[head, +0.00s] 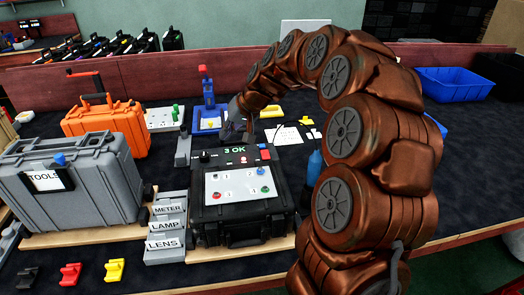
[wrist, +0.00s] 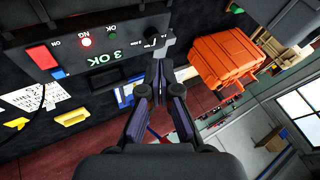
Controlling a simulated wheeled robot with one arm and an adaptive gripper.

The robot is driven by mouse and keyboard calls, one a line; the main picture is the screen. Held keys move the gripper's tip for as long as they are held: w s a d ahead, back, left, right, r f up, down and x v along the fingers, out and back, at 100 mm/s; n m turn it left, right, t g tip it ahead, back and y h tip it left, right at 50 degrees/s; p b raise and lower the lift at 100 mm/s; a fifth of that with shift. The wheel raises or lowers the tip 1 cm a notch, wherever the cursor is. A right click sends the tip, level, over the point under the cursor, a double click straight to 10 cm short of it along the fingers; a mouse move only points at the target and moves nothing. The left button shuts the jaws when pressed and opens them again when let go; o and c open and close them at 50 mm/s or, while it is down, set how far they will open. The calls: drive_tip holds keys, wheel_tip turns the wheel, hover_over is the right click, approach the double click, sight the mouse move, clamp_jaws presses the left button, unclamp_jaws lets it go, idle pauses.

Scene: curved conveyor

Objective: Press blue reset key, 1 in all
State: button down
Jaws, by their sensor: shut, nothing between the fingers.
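A black tester case (head: 240,222) stands on the bench with a grey panel of numbered coloured buttons. Its raised display box (head: 232,158) reads "3 OK" and also shows in the wrist view (wrist: 100,62). A small blue key (head: 261,147) sits by a red switch (head: 265,155) at the box's right end. In the wrist view the blue key (wrist: 57,74) is beside the red switch (wrist: 41,57) marked ON. My gripper (head: 236,122) is shut and empty, behind the box's upper edge. In the wrist view its fingertips (wrist: 161,68) are near a black knob, apart from the blue key.
A grey tool case (head: 75,185) and an orange case (head: 103,130) stand left. Grey METER, LAMP and LENS blocks (head: 167,225) lie beside the tester. A blue bottle (head: 314,167) stands right of it, close to my arm. Blue bins (head: 455,83) are at the back right.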

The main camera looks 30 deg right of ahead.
sight(264, 146)
drive_tip(key=w+d+f+m+t+h+b, duration=0.1)
drive_tip(key=w+d, duration=0.2)
drive_tip(key=d, duration=0.5)
drive_tip(key=w+d+f+m+t+h, duration=0.1)
drive_tip(key=w+d, duration=0.3)
drive_tip(key=d, duration=0.5)
drive_tip(key=shift+w+d+f+m+t+b, duration=0.2)
drive_tip(key=shift+f+m+t+b, duration=0.15)
drive_tip(key=shift+f+m+t, duration=0.2)
drive_tip(key=shift+f, duration=0.2)
drive_tip(key=shift+a+f+b, duration=0.1)
drive_tip(key=shift+f+b, duration=1.9)
drive_tip(key=shift+f, duration=2.3)
drive_tip(key=shift+f, duration=0.1)
drive_tip(key=shift+f+b, duration=0.3)
drive_tip(key=shift+b, duration=0.05)
drive_tip(key=shift+s, duration=0.1)
